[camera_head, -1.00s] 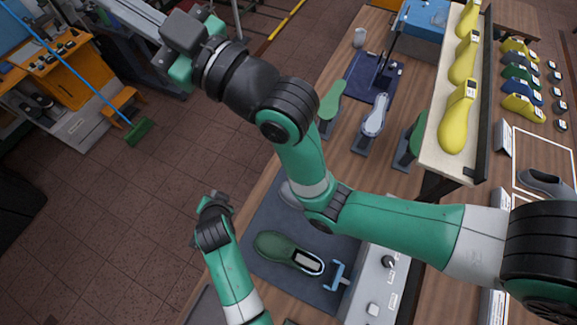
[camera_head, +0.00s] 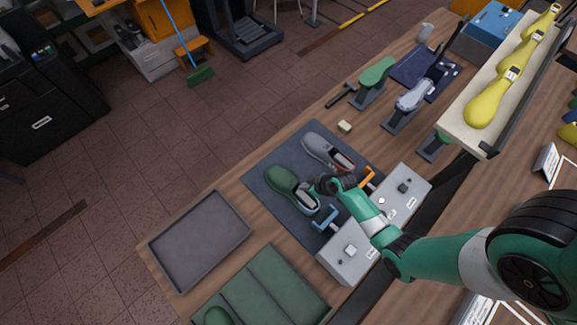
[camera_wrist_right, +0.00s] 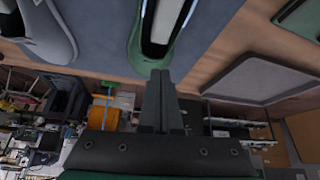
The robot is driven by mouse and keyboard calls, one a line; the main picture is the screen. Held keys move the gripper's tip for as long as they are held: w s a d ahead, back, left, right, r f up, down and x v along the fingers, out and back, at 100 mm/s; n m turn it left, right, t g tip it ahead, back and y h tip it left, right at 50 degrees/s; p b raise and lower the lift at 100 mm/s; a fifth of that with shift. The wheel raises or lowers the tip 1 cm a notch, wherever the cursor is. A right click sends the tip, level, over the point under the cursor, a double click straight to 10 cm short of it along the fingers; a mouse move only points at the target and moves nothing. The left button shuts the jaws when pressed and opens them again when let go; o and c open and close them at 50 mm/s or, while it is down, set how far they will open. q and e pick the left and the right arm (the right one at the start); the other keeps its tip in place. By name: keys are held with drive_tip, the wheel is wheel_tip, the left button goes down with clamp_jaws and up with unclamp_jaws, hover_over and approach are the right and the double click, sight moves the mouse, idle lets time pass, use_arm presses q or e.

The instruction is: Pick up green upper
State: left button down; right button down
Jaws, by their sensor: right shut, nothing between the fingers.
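The green upper (camera_head: 284,181) lies on a dark blue mat (camera_head: 262,160), sole down, beside a grey upper (camera_head: 322,150). My right gripper (camera_head: 322,186) is over its right side near the opening, and my own wrist hides part of the area there. In the right wrist view the shut, empty fingers (camera_wrist_right: 161,85) point toward the toe of the green upper (camera_wrist_right: 148,58), whose pale opening shows at the top. I cannot tell whether they touch it. My left gripper is out of view.
Control boxes with a blue clamp (camera_head: 325,219) and an orange clamp (camera_head: 367,178) stand at the mat's right edge. Shoe lasts stand farther back.

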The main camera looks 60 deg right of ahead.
sight(288, 183)
drive_tip(key=shift+w+d+r, duration=0.1)
drive_tip(key=shift+w+d, duration=0.05)
drive_tip(key=shift+d, duration=0.1)
drive_tip(key=shift+f, duration=0.2)
drive_tip(key=b+x, duration=0.4)
drive_tip(key=x, duration=0.5)
drive_tip(key=shift+w+f, duration=0.1)
drive_tip(key=shift+w, duration=0.2)
drive_tip(key=shift+f, duration=0.1)
drive_tip(key=shift+w+d+f+b, duration=0.1)
drive_tip(key=shift+w+b, duration=0.05)
drive_tip(key=shift+b, duration=0.2)
drive_tip(key=shift+w, duration=0.45)
drive_tip(key=shift+w+d, duration=0.1)
drive_tip(key=shift+w, duration=0.3)
